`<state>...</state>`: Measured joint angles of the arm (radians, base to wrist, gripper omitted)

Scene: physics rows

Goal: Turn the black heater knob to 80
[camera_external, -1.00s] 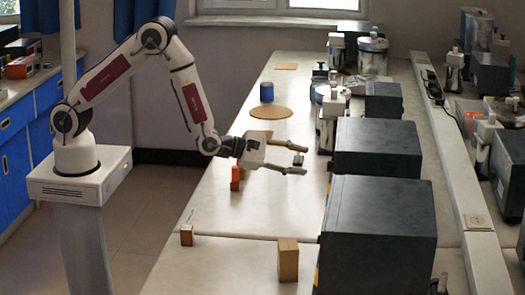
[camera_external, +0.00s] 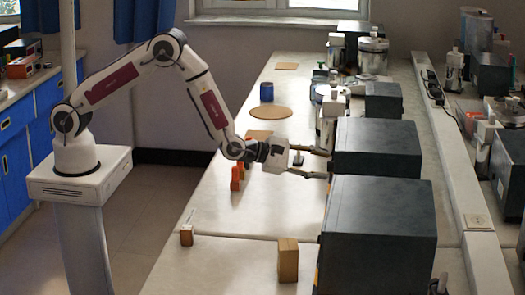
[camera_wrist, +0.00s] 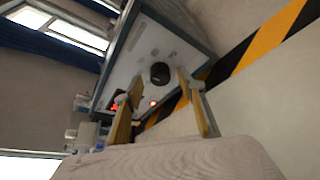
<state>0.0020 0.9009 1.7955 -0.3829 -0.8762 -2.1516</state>
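The black heater knob (camera_wrist: 160,73) is a round dark knob on the pale front panel of a grey box-shaped heater (camera_wrist: 126,66). In the wrist view it lies just beyond my fingertips, roughly between them and apart from both. My gripper (camera_wrist: 158,88) is open, its two yellowish fingers spread, with nothing between them. In the external view my gripper (camera_external: 329,164) points right at the front of the middle dark box (camera_external: 376,148). The knob is hidden there because the box's front faces away from the camera.
A red display (camera_wrist: 115,105) and small lights sit below the knob. Yellow-black striped tape (camera_wrist: 262,45) runs along the bench before the heater. A nearer dark box (camera_external: 378,235), a wooden block (camera_external: 288,260) and an orange block (camera_external: 236,178) stand on the bench.

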